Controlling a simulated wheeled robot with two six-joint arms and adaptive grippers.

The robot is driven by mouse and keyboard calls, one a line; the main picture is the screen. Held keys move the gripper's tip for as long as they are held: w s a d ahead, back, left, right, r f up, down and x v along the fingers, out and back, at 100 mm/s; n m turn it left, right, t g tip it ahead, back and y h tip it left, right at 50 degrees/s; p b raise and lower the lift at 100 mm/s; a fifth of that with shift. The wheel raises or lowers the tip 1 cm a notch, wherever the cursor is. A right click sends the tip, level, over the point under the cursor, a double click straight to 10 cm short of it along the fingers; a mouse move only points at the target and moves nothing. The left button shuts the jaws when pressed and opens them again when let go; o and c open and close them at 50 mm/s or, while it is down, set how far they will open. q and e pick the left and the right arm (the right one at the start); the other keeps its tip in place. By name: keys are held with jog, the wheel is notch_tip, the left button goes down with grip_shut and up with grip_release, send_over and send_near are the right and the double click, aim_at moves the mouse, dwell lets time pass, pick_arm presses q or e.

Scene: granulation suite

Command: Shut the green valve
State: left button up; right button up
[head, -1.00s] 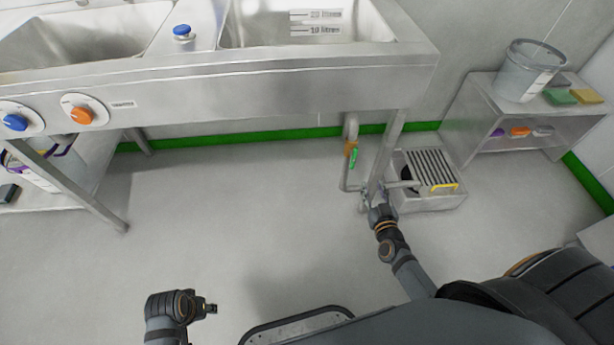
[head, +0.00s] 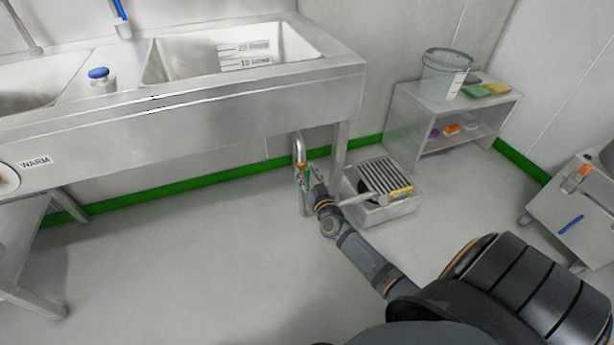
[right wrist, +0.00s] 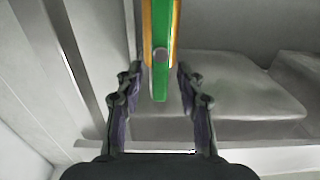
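The green valve is a green lever (right wrist: 161,80) on a brass-coloured body (right wrist: 147,40). In the head view the lever (head: 306,171) is small, on the bent metal pipe (head: 299,148) under the sink's right end, partly hidden by my gripper. In the right wrist view the lever hangs down along the body, its end between my fingers. My right gripper (right wrist: 159,74) is open, one finger on each side of the lever, with gaps showing. It also shows in the head view (head: 305,180). My left gripper is not in view.
The steel sink (head: 190,115) and its leg (head: 339,150) stand close to the valve. A grated floor drain box (head: 385,212) sits right of my right gripper. A low shelf (head: 400,110) with a bucket (head: 444,75) is behind. The floor at left is clear.

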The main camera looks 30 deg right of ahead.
jog(key=shift+w, duration=0.2)
grip_shut()
